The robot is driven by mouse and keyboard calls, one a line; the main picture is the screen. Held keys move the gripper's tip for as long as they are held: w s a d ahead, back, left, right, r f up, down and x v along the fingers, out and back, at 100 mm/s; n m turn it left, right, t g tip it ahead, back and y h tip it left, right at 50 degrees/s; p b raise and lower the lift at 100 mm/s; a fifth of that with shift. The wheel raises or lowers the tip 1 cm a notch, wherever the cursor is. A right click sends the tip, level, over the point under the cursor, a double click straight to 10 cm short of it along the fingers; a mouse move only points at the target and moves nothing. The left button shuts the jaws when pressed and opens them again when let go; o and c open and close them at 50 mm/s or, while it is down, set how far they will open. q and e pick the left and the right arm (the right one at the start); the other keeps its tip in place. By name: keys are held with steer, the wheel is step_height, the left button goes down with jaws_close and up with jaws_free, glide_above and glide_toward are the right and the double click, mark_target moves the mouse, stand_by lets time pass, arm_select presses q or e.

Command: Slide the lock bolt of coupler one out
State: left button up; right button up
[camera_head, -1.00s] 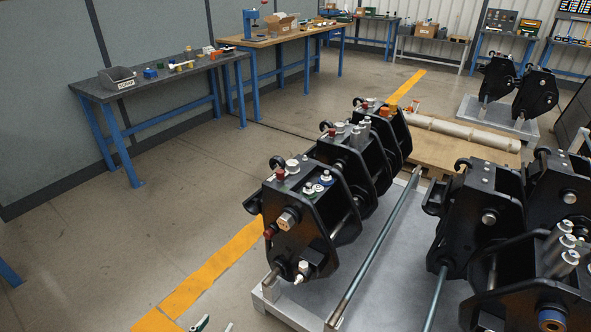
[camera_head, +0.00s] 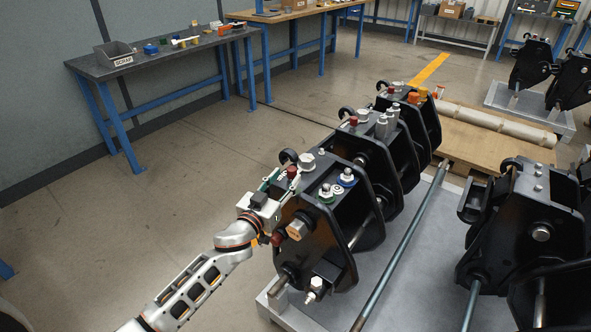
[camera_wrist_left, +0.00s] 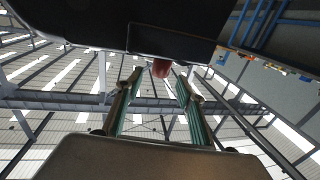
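The black coupler (camera_head: 318,235) nearest me stands at the left end of a row on a grey pallet. It is probably coupler one, but I can read no label. A red knob (camera_head: 292,172) sits at its upper left edge. My left gripper (camera_head: 283,182) is beside that edge, reaching up from the lower left. In the left wrist view its green-padded fingers (camera_wrist_left: 160,76) are apart, with a red knob (camera_wrist_left: 161,68) between or just beyond the tips. I see no firm contact. The lock bolt's shaft is hidden. My right gripper is out of view.
More black couplers (camera_head: 375,150) stand close behind in the same row, and another row (camera_head: 520,225) is at the right. A long steel rod (camera_head: 408,240) lies between the rows. The floor at the left is clear up to the grey workbench (camera_head: 165,62).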

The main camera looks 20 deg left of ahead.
mark_target(290, 174)
arm_select(q)
steer(key=w, duration=0.3)
steer(key=shift+w+d+f+b, duration=0.15)
steer(key=shift+w+d+b, duration=0.15)
steer(key=shift+w, duration=0.1)
steer(key=shift+w+d, duration=0.1)
steer(key=shift+w, duration=0.65)
